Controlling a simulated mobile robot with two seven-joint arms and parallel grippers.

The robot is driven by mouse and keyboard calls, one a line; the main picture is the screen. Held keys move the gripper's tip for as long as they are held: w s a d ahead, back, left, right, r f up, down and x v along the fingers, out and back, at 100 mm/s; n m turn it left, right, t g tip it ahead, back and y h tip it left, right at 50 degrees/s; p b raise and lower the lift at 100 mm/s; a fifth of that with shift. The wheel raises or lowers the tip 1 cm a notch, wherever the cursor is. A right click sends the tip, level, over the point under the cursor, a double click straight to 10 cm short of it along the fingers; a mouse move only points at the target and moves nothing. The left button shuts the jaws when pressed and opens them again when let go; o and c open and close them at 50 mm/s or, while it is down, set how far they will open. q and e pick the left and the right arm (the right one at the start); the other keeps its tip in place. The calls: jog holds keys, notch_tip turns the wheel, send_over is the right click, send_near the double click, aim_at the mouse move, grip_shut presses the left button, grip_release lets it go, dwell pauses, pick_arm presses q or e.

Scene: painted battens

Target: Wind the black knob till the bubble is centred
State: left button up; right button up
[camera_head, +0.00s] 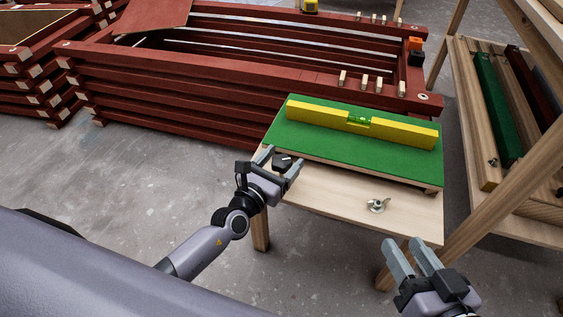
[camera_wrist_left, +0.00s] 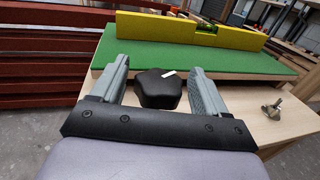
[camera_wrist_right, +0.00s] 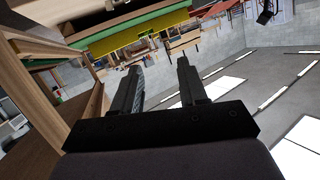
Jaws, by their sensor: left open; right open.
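The black knob (camera_head: 282,161) stands at the left front of the small wooden table, by the green board's edge. In the left wrist view the knob (camera_wrist_left: 158,89), with a white mark on top, sits between the fingers of my left gripper (camera_wrist_left: 157,82). That gripper (camera_head: 279,162) is open, with a gap to the knob on each side. The yellow level (camera_head: 385,128) lies along the green board (camera_head: 310,145); its green vial (camera_head: 359,119) is mid-length. The bubble's position is too small to tell. My right gripper (camera_head: 411,256) is open and empty, in front of the table's right side.
A metal wing nut (camera_head: 377,205) sits on the bare wood (camera_head: 335,200) at the front right. Stacked red battens (camera_head: 200,75) stand behind. A wooden rack (camera_head: 480,185) with coloured battens is close on the right.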

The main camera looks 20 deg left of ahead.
pick_arm(q)
jog(key=c, duration=0.9)
jog(key=shift+c, duration=0.2)
